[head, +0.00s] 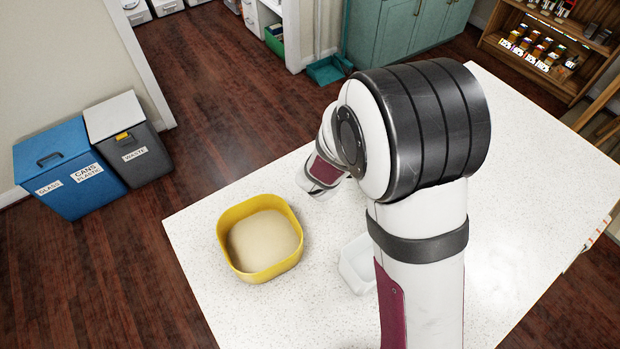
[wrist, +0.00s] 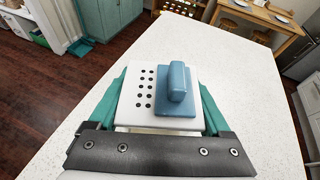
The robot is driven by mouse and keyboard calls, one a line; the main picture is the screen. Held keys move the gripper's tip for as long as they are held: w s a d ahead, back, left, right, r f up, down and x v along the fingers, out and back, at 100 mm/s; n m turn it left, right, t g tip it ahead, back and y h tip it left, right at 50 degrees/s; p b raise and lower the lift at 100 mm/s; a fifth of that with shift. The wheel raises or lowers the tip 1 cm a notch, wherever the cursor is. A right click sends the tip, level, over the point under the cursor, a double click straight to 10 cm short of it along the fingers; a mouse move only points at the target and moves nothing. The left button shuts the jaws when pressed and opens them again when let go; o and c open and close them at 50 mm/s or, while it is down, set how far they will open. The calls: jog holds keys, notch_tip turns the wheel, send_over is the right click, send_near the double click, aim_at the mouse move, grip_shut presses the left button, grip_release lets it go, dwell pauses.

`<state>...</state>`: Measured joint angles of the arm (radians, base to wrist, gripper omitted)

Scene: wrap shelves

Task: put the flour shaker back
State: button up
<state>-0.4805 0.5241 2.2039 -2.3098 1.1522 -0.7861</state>
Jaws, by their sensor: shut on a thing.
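The flour shaker (wrist: 135,98) shows in the wrist view as a white box with rows of dark holes in its top and a blue block-like part (wrist: 178,88) on top. My gripper (wrist: 163,85) has its teal fingers on the left and right sides of the shaker and is shut on it. The white speckled counter (wrist: 236,75) lies around and beyond it. The shaker's underside is hidden, so I cannot tell whether it touches the counter. In the head view my arm hides the gripper and the shaker.
A yellow tub (head: 228,225) with pale flour-like contents stands at the counter's left. A white dish (head: 352,275) stands partly hidden behind my arm. A shelf with jars (head: 540,48) and teal cabinets (head: 405,30) are at the back. Blue and grey bins (head: 68,172) stand on the floor.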

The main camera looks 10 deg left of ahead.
jog(key=shift+y, duration=0.6)
jog(key=a+f, duration=0.2)
jog(key=a, duration=0.2)
jog(key=w+a+f, duration=0.1)
jog(key=a+f, duration=0.2)
jog(key=a, duration=0.2)
jog(key=a+f, duration=0.3)
jog(key=a, duration=0.2)
jog(key=shift+w, duration=0.15)
notch_tip(320, 180, down, 3)
jog(key=shift+a+f, duration=0.15)
jog(key=shift+f, duration=0.4)
jog(key=shift+f, duration=0.15)
jog(key=o, duration=1.5)
